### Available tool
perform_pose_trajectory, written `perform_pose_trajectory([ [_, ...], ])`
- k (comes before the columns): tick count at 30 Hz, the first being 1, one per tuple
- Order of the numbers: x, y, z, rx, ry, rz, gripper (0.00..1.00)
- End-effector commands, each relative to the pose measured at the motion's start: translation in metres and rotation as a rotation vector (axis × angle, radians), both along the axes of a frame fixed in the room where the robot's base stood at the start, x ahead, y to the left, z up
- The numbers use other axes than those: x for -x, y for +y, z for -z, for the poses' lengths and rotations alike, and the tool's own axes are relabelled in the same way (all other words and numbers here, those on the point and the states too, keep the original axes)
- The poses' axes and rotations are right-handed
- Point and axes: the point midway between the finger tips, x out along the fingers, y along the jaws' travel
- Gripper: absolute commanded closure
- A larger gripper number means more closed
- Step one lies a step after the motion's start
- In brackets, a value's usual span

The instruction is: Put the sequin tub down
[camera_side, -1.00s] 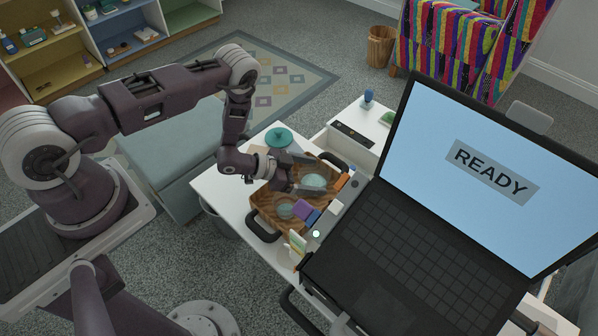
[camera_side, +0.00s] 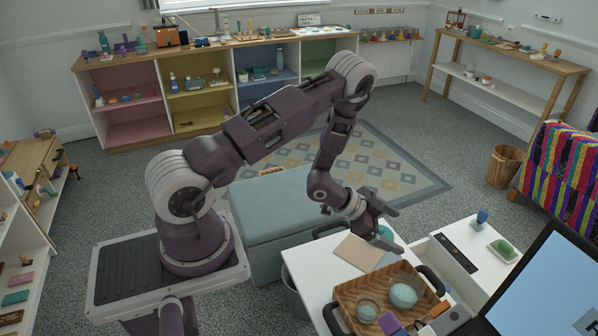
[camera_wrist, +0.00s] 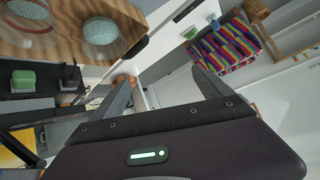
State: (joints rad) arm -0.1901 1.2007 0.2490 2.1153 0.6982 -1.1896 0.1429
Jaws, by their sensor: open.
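The sequin tub, a clear round tub with pale teal contents (camera_side: 403,295), sits upright in the wooden tray (camera_side: 385,283) on the white table. It also shows at the top left of the wrist view (camera_wrist: 101,30). A second clear round container (camera_side: 368,306) stands left of it in the tray. My gripper (camera_side: 397,231) is above the table behind the tray, apart from the tub. Its two fingers are spread with nothing between them, as the wrist view also shows (camera_wrist: 160,78).
A purple block (camera_side: 390,322) lies at the tray's front. A tan board (camera_side: 358,252) lies behind the tray, and a teal round thing (camera_side: 386,233) is partly hidden by my gripper. The laptop (camera_side: 545,290) stands at the right. A side unit (camera_side: 480,258) holds small items.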

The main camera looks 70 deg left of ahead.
Motion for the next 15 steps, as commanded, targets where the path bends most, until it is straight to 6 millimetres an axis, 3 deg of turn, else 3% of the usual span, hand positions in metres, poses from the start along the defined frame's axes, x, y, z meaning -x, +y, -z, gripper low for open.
perform_pose_trajectory([
  [1,-0.018,0.008,-0.039,-0.053,-0.006,-0.045,0.11],
  [3,-0.029,0.020,-0.090,-0.112,0.020,-0.131,0.11],
  [5,-0.026,0.026,-0.136,-0.144,0.046,-0.209,0.11],
  [7,-0.009,0.028,-0.189,-0.156,0.082,-0.298,0.11],
  [9,0.021,0.024,-0.236,-0.144,0.125,-0.381,0.11],
  [11,0.057,0.016,-0.270,-0.119,0.166,-0.440,0.11],
  [12,0.084,0.009,-0.289,-0.094,0.197,-0.473,0.11],
  [15,0.160,-0.013,-0.320,-0.028,0.279,-0.522,0.11],
])
